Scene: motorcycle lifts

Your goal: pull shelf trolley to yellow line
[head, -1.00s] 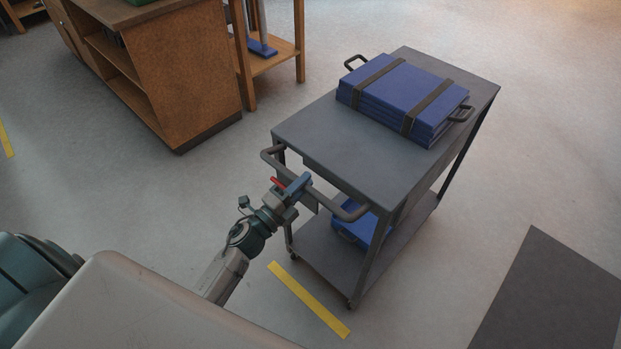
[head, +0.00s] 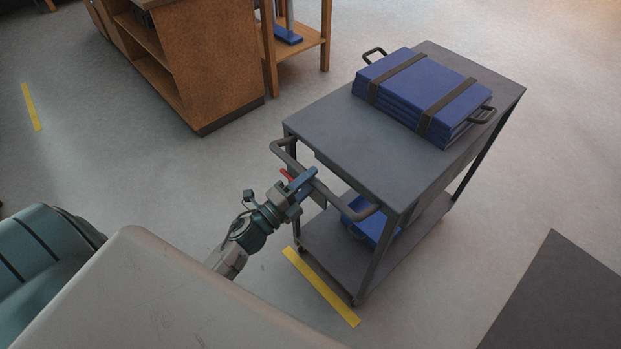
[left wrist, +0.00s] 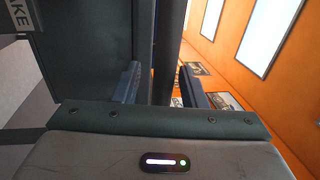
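The grey shelf trolley (head: 350,140) stands right of centre, its handle (head: 362,211) facing my body. My left gripper (head: 305,184) is at the middle of this handle. The yellow line (head: 320,287) lies on the floor just in front of the trolley's handle-end wheels, with a small gap. My right gripper is not in view.
A strapped blue case (head: 420,95) lies on the trolley's top, and a blue box (head: 362,222) on its lower shelf. A wooden cabinet (head: 215,75) stands at the upper left. A dark floor mat (head: 565,300) is at the lower right. Another yellow strip (head: 31,107) lies far left.

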